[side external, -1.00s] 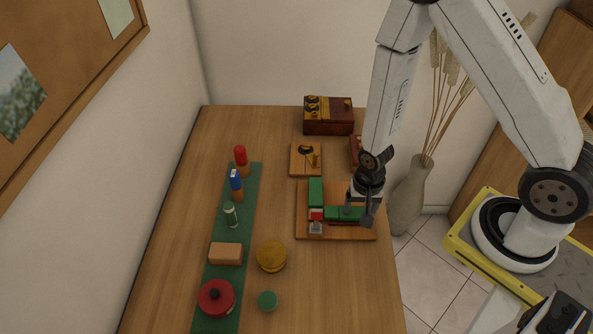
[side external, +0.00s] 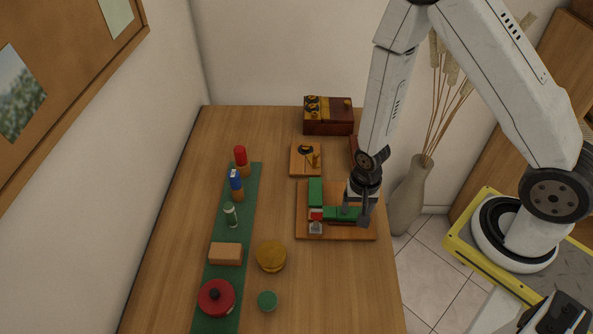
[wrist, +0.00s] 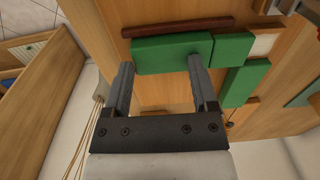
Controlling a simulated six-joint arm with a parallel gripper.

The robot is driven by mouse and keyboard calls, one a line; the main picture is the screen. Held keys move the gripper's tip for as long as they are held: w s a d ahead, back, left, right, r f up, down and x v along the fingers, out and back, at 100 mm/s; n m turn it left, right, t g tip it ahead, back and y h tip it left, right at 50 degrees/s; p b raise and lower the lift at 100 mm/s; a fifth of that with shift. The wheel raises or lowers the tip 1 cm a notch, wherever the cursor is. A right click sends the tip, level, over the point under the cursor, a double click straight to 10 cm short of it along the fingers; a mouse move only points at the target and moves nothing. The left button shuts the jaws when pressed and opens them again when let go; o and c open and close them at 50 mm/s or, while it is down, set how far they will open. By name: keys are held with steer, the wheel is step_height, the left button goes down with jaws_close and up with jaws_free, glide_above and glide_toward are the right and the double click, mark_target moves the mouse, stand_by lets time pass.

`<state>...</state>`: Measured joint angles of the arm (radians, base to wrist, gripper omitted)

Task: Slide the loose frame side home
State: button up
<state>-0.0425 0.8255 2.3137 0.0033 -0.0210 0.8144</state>
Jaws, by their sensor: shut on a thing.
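A wooden board (side external: 345,237) on the table carries a frame of green pieces. One green side (side external: 315,191) lies along the board's left part, with a small red piece (side external: 316,215) at its near end. My gripper (side external: 355,213) is low over the board's right part, shut on the loose green frame side (wrist: 172,53), partly hidden by the fingers in the side view. In the wrist view my gripper (wrist: 161,65) has one finger at each end region of this side. Another green block (wrist: 232,49) is close to its right end; I cannot tell if they touch.
A dark red strip (wrist: 178,27) runs beside the held side. Behind the board are a small wooden plate (side external: 298,165) and a brown box (side external: 328,120). A green mat (side external: 218,270) with several items lies left; bare table separates it from the board.

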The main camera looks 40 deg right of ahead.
steer(key=shift+f, duration=0.7)
steer(key=shift+w+a, duration=0.95)
steer(key=shift+w, duration=0.05)
steer(key=o, duration=0.9)
steer(key=shift+w+r, duration=0.15)
steer(key=shift+r, duration=0.15)
steer(key=shift+w+a+r, duration=0.1)
steer(key=shift+r, duration=2.1)
